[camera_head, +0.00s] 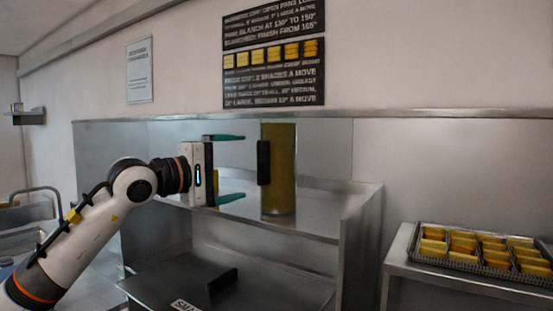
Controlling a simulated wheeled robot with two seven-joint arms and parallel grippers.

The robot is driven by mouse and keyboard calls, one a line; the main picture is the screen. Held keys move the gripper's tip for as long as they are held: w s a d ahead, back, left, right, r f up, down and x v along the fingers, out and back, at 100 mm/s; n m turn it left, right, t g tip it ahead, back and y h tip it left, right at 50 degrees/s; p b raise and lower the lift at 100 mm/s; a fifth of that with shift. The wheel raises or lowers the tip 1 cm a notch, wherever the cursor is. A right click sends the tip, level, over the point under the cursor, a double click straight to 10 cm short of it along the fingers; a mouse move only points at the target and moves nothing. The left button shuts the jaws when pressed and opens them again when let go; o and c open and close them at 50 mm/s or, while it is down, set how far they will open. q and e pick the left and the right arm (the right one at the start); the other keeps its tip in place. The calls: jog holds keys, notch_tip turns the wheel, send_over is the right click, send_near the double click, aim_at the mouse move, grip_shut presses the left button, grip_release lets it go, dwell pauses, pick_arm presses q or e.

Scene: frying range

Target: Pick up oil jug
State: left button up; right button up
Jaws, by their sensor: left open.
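The oil jug (280,168) is a tall, yellow-brown cylinder with a dark upright handle (263,162) on its left side. It stands upright on the steel shelf in the middle of the head view. My left gripper (230,168) is open and points right toward the jug. Its two teal fingers are spread one above the other, with their tips a little left of the handle. Nothing is between the fingers, and a gap shows between them and the handle. My right gripper is not in view.
The steel shelf (314,228) has a raised back panel and a side wall at right. A lower bay holds a dark object (222,281). At right, a wire tray (460,261) of yellow blocks sits on a steel table (398,262). Signs hang on the wall.

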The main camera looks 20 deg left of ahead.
aim_at(257, 161)
pick_arm(q)
jog(key=shift+x, duration=0.9)
jog(key=shift+w+d+r+p, duration=0.1)
jog(key=shift+w+p, duration=0.15)
jog(key=shift+p, duration=0.25)
jog(key=p+x, duration=0.3)
jog(key=x, duration=0.1)
jog(key=shift+r, duration=0.15)
jog(key=shift+w, duration=0.4)
jog(key=shift+s, duration=0.15)
jog(key=c, duration=1.3)
jog(key=shift+r, duration=0.15)
jog(key=shift+c, duration=0.5)
